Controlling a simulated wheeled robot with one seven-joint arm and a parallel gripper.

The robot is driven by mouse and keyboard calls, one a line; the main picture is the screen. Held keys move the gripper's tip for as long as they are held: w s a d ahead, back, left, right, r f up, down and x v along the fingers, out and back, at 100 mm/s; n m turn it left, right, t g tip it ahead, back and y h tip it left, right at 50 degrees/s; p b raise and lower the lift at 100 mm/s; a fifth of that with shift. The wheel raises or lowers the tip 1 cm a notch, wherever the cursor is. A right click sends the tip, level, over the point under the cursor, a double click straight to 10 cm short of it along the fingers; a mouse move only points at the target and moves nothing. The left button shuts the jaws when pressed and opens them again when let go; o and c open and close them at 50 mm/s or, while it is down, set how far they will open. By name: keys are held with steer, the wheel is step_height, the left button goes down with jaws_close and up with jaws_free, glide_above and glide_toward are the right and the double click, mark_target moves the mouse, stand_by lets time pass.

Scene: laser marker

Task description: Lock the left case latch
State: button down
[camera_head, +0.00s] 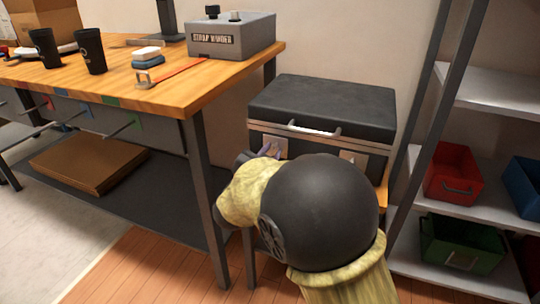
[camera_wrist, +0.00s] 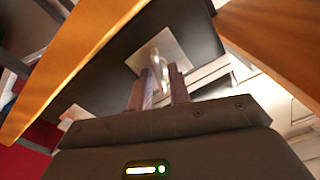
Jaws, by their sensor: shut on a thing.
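A dark case (camera_head: 322,105) with a closed lid and a light handle (camera_head: 314,130) stands on a small wooden stand. The left latch (camera_head: 274,142) is a pale plate on its front left, partly covered by my gripper (camera_head: 270,152). In the wrist view, the latch plate (camera_wrist: 182,45) lies just beyond my gripper (camera_wrist: 159,80), whose two fingers close on the latch's narrow lever (camera_wrist: 157,62). The lever's exact angle is blurred. The right latch (camera_head: 353,157) shows on the front right, apart from my gripper. My arm hides the case's lower front.
A wooden workbench (camera_head: 150,88) with a grey strap winder box (camera_head: 232,36) and dark cups stands at the left, its leg close to my arm. A shelf with a red bin (camera_head: 453,173) and a green bin (camera_head: 461,245) stands at the right.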

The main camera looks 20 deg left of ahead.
steer(key=m+b, duration=0.1)
steer(key=m, duration=0.2)
steer(key=shift+f+m+b, duration=0.2)
steer(key=shift+m+b, duration=0.2)
steer(key=m+b, duration=0.2)
steer(key=m, duration=0.1)
steer(key=shift+d+f+m+b, duration=0.1)
steer(key=shift+f+m+b, duration=0.05)
steer(key=shift+m+b, duration=0.15)
steer(key=m+b, duration=0.2)
steer(key=m, duration=0.1)
steer(key=shift+m+b, duration=0.3)
steer(key=shift+b, duration=0.1)
steer(key=shift+m+b, duration=0.85)
steer(key=shift+m, duration=0.25)
steer(key=c, duration=1.6)
jaws_free()
steer(key=shift+o, duration=0.2)
steer(key=shift+s, duration=0.1)
